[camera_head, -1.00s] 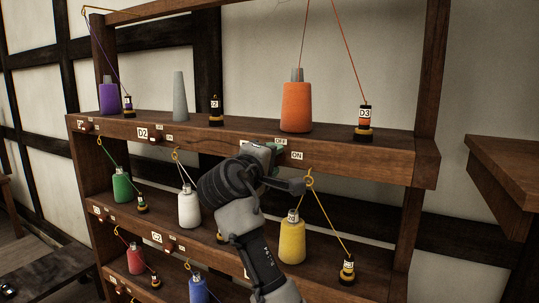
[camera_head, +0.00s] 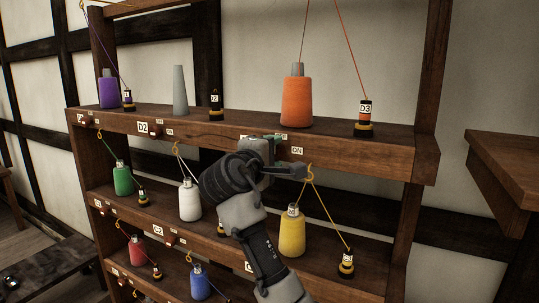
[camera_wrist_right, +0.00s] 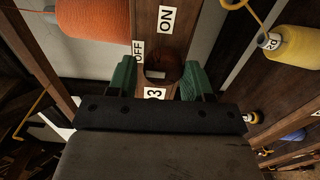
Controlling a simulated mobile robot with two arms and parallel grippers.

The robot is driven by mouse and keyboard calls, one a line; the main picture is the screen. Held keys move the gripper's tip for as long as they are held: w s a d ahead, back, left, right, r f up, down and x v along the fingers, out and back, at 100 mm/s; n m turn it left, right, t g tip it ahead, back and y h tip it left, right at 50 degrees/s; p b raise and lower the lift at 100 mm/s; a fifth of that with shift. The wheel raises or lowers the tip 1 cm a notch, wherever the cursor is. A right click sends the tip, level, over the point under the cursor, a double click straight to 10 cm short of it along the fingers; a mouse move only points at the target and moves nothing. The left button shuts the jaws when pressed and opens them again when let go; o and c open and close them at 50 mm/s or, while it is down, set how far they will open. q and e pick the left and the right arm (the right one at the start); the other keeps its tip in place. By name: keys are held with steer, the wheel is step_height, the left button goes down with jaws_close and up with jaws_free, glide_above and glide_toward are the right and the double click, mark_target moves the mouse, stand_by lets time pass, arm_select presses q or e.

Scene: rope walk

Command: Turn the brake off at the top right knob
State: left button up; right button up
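The top right knob (camera_wrist_right: 165,66) is a reddish-brown round knob on the front board of the top shelf. In the right wrist view it sits between my two green fingertips, with a gap visible on each side. An OFF label (camera_wrist_right: 139,51) and an ON label (camera_wrist_right: 166,19) are beside it; they also show in the head view as the OFF label (camera_head: 281,137) and the ON label (camera_head: 297,150). My right gripper (camera_wrist_right: 160,78) is open around the knob. In the head view my right gripper (camera_head: 270,143) hides the knob. My left gripper is not in view.
An orange spool (camera_head: 297,100) and a D3 bobbin (camera_head: 364,118) stand on the shelf above, joined by thread. A yellow spool (camera_head: 292,234) and hooked thread are just below. A wooden ledge (camera_head: 510,165) juts out at right.

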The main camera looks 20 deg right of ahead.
steer(key=shift+o, duration=1.1)
steer(key=shift+d, duration=0.2)
steer(key=shift+o, duration=0.5)
steer(key=shift+w+d+f, duration=0.1)
steer(key=shift+w+d, duration=0.05)
steer(key=shift+d, duration=0.1)
steer(key=b+v, duration=0.5)
steer(key=v, duration=0.5)
steer(key=shift+s+a+b, duration=0.3)
